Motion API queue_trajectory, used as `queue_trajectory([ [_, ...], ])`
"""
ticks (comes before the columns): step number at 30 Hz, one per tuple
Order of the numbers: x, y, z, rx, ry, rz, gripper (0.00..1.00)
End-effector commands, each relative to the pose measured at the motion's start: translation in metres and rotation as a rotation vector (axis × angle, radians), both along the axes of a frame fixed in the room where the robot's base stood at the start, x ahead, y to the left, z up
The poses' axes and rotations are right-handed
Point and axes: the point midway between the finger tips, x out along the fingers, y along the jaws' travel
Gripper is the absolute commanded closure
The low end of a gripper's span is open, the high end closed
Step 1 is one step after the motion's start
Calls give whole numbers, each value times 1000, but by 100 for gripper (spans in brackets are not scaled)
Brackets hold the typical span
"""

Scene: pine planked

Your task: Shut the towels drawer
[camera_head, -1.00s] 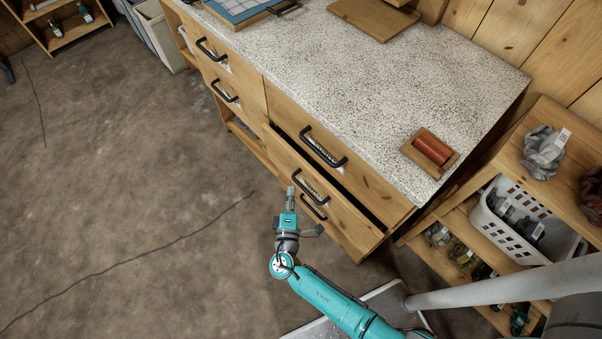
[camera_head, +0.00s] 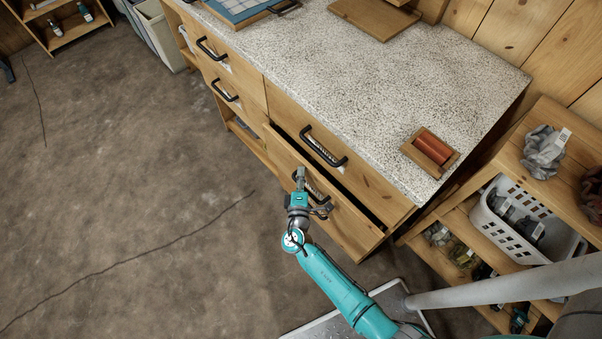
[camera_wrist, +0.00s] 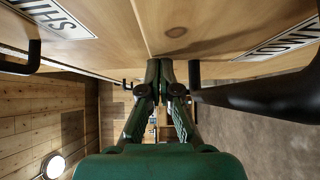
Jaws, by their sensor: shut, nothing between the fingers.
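The partly open drawer (camera_head: 350,229) is the middle one in the right column of the wooden cabinet, with a dark gap above its front. Its black handle (camera_head: 322,197) is partly behind my gripper. In the wrist view, a partly cut-off label (camera_wrist: 285,40) that seems to read TOWELS sits above a black handle (camera_wrist: 262,97). My gripper (camera_head: 301,172) is shut and empty, at the left end of the open drawer's handle. Its closed fingertips (camera_wrist: 167,66) are close to the wooden front in the wrist view; I cannot tell whether they touch.
The drawer above, with its handle (camera_head: 323,147), is shut. The speckled countertop (camera_head: 340,85) holds a small wooden tray (camera_head: 408,152) with reddish rolls. A shelf with a white basket (camera_head: 520,233) stands at the right. The floor (camera_head: 120,180) at the left is clear.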

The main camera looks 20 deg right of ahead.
Motion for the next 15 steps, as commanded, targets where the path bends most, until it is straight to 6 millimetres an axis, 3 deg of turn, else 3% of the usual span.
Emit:
queue_trajectory([
  [4, 2, -4, 0, 0, -1, -2, 100],
  [15, 13, -41, 0, 0, -1, -3, 100],
])
